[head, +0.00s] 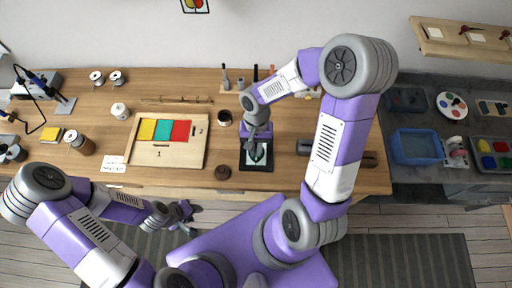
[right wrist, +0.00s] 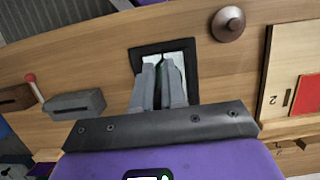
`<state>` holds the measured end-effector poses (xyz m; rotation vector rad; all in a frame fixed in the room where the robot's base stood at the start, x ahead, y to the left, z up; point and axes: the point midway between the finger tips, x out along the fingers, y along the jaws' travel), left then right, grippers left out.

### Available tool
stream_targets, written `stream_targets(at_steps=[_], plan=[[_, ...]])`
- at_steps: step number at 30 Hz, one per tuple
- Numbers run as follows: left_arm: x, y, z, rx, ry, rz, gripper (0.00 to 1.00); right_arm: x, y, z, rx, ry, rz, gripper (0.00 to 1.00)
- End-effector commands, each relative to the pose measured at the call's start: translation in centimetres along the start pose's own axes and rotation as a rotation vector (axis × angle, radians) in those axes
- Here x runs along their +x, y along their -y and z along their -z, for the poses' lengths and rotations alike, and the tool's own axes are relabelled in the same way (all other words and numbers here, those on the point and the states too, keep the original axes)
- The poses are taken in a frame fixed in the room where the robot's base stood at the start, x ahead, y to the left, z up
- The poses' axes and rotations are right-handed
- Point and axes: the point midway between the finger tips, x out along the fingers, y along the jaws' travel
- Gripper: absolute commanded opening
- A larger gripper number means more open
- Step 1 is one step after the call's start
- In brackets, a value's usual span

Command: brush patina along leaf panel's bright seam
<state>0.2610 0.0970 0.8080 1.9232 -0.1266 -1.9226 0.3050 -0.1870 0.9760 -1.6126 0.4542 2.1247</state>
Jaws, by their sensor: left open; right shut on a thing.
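The leaf panel (head: 257,155) is a pale plate with a dark green leaf shape in a black frame (head: 243,161), lying near the table's front edge. In the right wrist view the black frame (right wrist: 138,56) surrounds the pale panel (right wrist: 180,58). My right gripper (head: 257,140) is over the panel, and its fingers (right wrist: 160,68) are shut on a thin dark thing, probably the brush. The fingers hide most of it, its tip and the seam; I cannot tell whether it touches the panel. My left gripper (head: 188,212) is open and empty, off the table's front edge.
A wooden tray (head: 166,160) with yellow, teal and red squares lies left of the panel. A grey block (head: 304,147) stands to the right. A tool rack (head: 234,91) stands behind.

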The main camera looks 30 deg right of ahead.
Motion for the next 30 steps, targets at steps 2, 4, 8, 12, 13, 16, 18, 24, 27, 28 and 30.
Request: stream_targets(at_steps=[2, 4, 8, 12, 13, 16, 18, 24, 27, 28, 30], plan=[[0.0, 0.0, 0.0, 0.000, 0.000, 0.000, 0.43, 0.0, 0.0, 0.1, 0.001, 0.001, 0.000, 0.00], [-0.1, 0.0, 0.0, 0.000, 0.000, 0.000, 0.43, -0.1, 0.0, 0.3, 0.000, 0.001, 0.000, 0.00], [-0.2, -0.1, 0.0, 0.000, 0.000, 0.000, 0.43, -0.3, 0.0, 0.8, 0.001, 0.001, 0.000, 0.00], [-0.2, -0.1, 0.0, 0.000, 0.000, 0.000, 0.43, -0.4, 0.0, 1.1, 0.001, 0.001, 0.000, 0.00], [-0.2, -0.1, 0.0, 0.000, 0.000, 0.000, 0.43, -0.4, 0.0, 1.1, 0.001, 0.001, 0.000, 0.00], [-0.2, -0.1, 0.0, 0.000, 0.000, 0.000, 0.43, -0.5, 0.0, 1.3, 0.001, 0.001, 0.000, 0.00], [-0.2, -0.1, 0.0, 0.000, 0.000, 0.000, 0.43, -0.5, 0.0, 1.6, 0.001, 0.001, 0.000, 0.00], [-0.3, -0.1, 0.0, 0.000, 0.000, 0.000, 0.43, -0.7, 0.0, 2.2, 0.001, 0.001, 0.000, 0.00], [-0.3, -0.1, 0.0, 0.000, 0.000, 0.000, 0.43, -0.7, 0.0, 2.4, 0.001, 0.001, 0.000, 0.00], [-0.3, -0.1, 0.0, 0.000, 0.000, 0.000, 0.43, -0.7, 0.0, 2.4, 0.001, 0.001, 0.000, 0.00], [-0.3, -0.1, 0.0, 0.000, 0.000, 0.000, 0.43, -0.8, 0.0, 2.6, 0.001, 0.001, 0.000, 0.00]])
